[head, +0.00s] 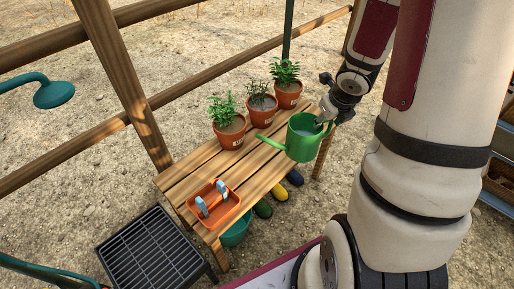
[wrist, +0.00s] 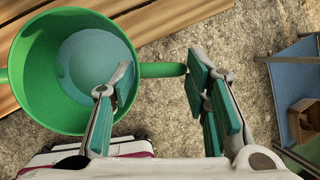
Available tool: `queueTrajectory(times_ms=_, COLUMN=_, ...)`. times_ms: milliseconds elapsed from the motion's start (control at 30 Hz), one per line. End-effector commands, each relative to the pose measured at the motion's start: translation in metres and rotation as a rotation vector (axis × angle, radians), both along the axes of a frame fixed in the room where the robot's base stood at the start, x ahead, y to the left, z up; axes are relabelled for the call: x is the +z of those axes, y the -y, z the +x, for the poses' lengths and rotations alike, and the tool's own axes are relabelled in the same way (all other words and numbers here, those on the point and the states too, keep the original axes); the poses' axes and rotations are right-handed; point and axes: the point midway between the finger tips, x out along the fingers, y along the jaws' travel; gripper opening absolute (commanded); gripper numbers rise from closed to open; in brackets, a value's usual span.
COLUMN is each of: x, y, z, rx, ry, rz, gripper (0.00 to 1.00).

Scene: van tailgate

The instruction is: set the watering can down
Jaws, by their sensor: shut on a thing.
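The green watering can (head: 303,143) is in my gripper (head: 327,115) at the right end of the slatted wooden bench (head: 187,170). It looks upright, with its spout pointing left. In the wrist view I look down into the open can (wrist: 38,75), with a pale blue-grey round area inside. My gripper's fingers (wrist: 160,95) stand on either side of the can's handle (wrist: 160,70). The can overlaps the bench's front edge in the head view. Whether its base touches the planks is hidden.
Three potted plants (head: 229,134) line the bench's back edge. An orange tray (head: 214,205) with blue-handled tools sits at the left end. A teal bucket (head: 236,232) and several boots (head: 280,192) stand below. A black grate (head: 152,250) lies left. Mid-bench planks are bare.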

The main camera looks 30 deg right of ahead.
Motion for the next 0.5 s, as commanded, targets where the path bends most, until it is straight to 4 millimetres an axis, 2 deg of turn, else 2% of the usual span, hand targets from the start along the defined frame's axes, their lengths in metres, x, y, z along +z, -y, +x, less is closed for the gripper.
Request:
queueTrajectory(times_ms=367, x=-0.02, y=-0.022, z=-0.017, rx=0.36, ry=0.001, rz=-0.001, gripper=0.0)
queueTrajectory(times_ms=500, x=-0.022, y=-0.023, z=-0.013, rx=0.416, ry=0.001, rz=0.0, gripper=0.0)
